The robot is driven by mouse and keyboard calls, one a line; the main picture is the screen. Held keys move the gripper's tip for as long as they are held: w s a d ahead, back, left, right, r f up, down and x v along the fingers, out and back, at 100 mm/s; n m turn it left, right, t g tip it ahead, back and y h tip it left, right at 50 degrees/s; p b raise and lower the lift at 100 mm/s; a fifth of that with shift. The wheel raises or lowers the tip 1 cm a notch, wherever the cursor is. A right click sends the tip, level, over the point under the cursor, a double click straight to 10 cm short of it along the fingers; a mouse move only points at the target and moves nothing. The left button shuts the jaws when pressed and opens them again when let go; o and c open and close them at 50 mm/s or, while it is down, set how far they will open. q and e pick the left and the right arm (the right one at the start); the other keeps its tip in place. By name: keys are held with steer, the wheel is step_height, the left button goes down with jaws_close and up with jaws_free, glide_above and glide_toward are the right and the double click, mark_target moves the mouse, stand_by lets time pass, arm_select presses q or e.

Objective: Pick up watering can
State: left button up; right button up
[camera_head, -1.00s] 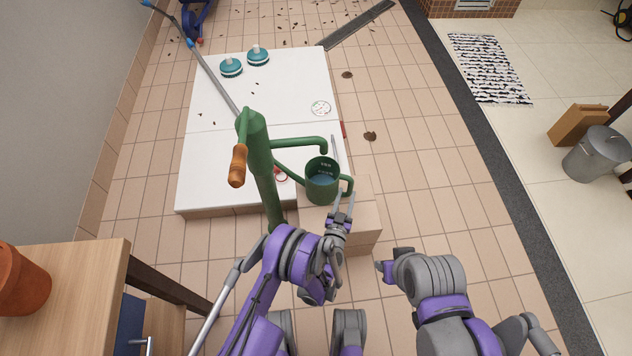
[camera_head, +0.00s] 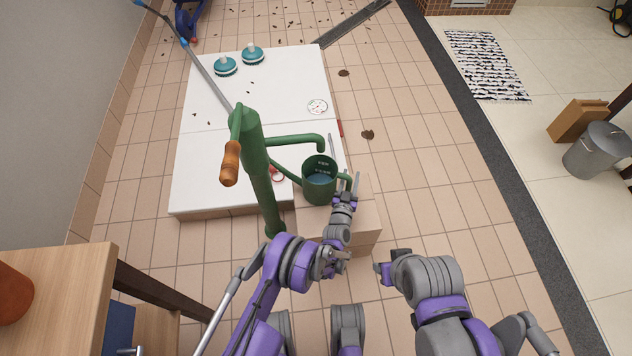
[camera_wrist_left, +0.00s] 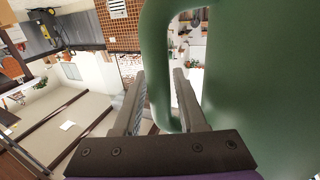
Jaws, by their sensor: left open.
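The green watering can (camera_head: 319,187) stands upright on a light brown box-like block, under the spout of a green hand pump (camera_head: 262,170). Water shows inside it. Its loop handle is on the right side. My left gripper (camera_head: 351,183) is at this handle, with its fingers open. In the left wrist view, the handle's bar (camera_wrist_left: 157,62) runs between the two open fingers (camera_wrist_left: 158,95), and the can's green body (camera_wrist_left: 265,75) fills the right side. Contact with the fingers cannot be told. My right arm is at the lower right; its fingers cannot be made out.
The pump, with its wooden grip (camera_head: 230,162), stands left of the can. A white platform (camera_head: 205,150) lies behind, with two teal round brushes (camera_head: 225,67). A wooden table (camera_head: 60,285) is at the lower left. Tiled floor right of the block is clear.

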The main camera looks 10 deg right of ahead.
arm_select(q)
steer(key=shift+w, duration=0.2)
jaws_close()
stand_by(1.3)
